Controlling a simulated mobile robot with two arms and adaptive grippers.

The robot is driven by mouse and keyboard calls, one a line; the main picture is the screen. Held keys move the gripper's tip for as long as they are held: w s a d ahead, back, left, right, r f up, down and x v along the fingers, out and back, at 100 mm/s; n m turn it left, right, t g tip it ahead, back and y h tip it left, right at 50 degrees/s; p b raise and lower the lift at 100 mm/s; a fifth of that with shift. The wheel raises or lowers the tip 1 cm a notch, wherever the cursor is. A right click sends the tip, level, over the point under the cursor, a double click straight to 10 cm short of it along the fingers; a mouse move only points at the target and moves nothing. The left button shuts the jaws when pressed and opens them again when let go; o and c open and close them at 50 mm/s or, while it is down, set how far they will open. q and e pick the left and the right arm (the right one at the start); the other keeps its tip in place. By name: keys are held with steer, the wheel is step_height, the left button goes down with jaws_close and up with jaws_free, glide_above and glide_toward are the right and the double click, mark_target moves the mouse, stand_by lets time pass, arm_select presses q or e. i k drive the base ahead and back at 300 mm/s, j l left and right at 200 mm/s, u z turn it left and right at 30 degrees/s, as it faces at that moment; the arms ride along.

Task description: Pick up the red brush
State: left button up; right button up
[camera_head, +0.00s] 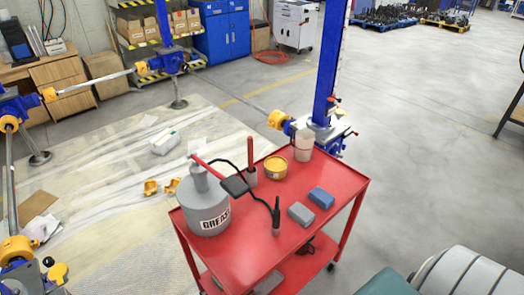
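The red brush (250,152) stands upright on the red cart (243,245), behind the middle of its top. Its red handle points up, and its lower end is in or on a small grey holder (251,177); I cannot tell which. Bristles are not visible. A grey grease can (206,212) with a red lever stands to its left, and a yellow tin (276,167) to its right. The can's black hose passes close to the brush. Neither of my grippers is in view.
On the cart are also a pale cup (304,146), a blue block (321,198), a grey block (301,214) and a dark upright nozzle (276,217). A blue screw-jack column (329,65) rises behind the cart. Open floor (430,150) lies to the right.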

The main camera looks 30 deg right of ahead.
mark_target(250, 148)
steer(key=z, duration=0.95)
